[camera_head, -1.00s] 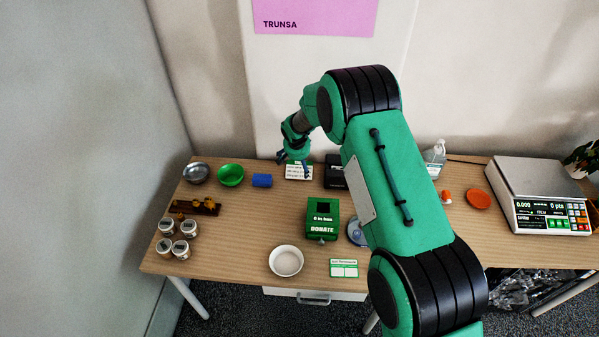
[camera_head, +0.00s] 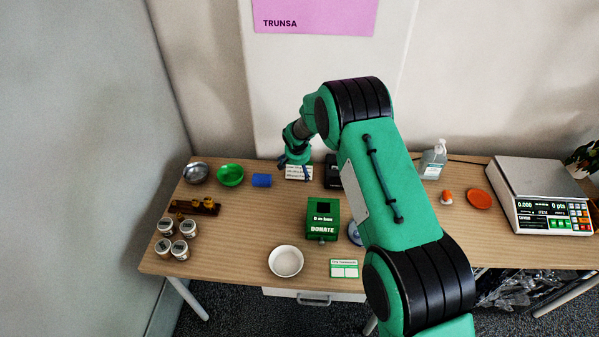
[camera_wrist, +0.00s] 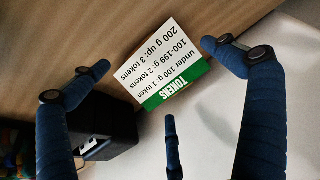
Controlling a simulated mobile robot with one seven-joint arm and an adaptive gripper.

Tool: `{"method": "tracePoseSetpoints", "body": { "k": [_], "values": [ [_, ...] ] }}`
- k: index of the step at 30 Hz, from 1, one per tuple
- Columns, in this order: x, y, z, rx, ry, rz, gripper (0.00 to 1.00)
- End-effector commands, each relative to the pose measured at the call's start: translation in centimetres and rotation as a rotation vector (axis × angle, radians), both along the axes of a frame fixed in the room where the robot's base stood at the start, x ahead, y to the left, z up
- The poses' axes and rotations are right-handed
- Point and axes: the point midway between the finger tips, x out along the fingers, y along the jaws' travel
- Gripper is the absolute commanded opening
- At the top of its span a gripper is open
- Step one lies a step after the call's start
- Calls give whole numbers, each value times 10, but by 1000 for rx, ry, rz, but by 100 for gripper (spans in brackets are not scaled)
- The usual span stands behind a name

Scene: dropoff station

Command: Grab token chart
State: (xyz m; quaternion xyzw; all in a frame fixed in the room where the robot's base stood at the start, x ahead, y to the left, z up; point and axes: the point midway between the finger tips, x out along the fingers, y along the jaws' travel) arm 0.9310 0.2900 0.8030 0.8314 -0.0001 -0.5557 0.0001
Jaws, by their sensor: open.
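The token chart (camera_wrist: 168,62) is a white card with a green "TOKENS" band and lines giving tokens by weight. In the wrist view it lies between my gripper's spread fingers, upside down in the picture. In the head view the token chart (camera_head: 299,173) stands at the back of the table near the wall, partly covered by my gripper. My gripper (camera_head: 293,163) is above and close to it. In the wrist view my gripper (camera_wrist: 158,75) is open and empty, with blue fingers left, right and below the card. I cannot tell whether any finger touches it.
A black box (camera_wrist: 108,125) is close beside the chart. The green donate box (camera_head: 322,220) stands in front. A white bowl (camera_head: 286,261) is near the front edge.

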Motion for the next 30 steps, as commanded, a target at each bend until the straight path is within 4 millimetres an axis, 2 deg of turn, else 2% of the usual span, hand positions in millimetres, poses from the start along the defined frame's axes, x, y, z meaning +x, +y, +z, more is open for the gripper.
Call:
{"method": "tracePoseSetpoints", "body": {
  "k": [3,9,26,27,30],
  "values": [
    [5,-1,-14,0,1,0,100],
    [10,0,-24,0,0,-1,100],
    [10,0,-25,0,0,0,100],
    [10,0,-25,0,0,0,98],
    [10,0,-25,0,0,0,78]
  ]
}}
